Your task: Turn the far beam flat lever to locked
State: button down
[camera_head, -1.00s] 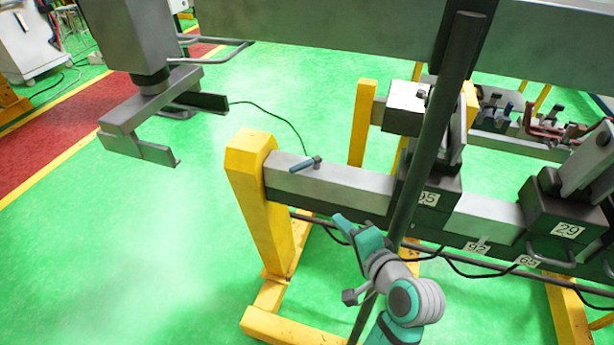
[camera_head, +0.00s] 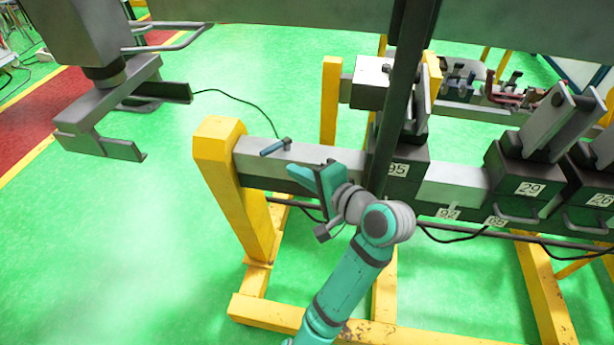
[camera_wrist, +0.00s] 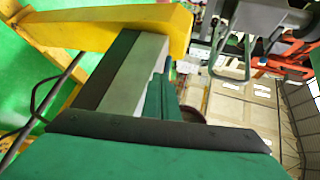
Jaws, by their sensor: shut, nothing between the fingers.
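A small lever with a blue handle (camera_head: 272,148) lies on the top of the grey beam (camera_head: 310,153), near its left end. Its handle points toward the lower left of the picture, from a small dark pivot. My teal gripper (camera_head: 325,178) is shut and empty, in front of the beam, to the right of and below the lever in the head view, apart from it. In the wrist view the teal fingers (camera_wrist: 160,97) show in front of the beam (camera_wrist: 130,75). I cannot make out the lever there.
A yellow post (camera_head: 222,150) holds the beam's left end. Dark numbered blocks (camera_head: 525,185) sit along the beam to the right. A dark upright pole (camera_head: 400,110) stands beside my gripper. A grey hanging clamp (camera_head: 105,110) is at the upper left. Green floor is clear at left.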

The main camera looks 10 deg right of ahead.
aim_at(276, 147)
jog(key=x, duration=0.5)
jog(key=r+x, duration=0.1)
jog(key=x, duration=0.2)
jog(key=shift+w, duration=0.15)
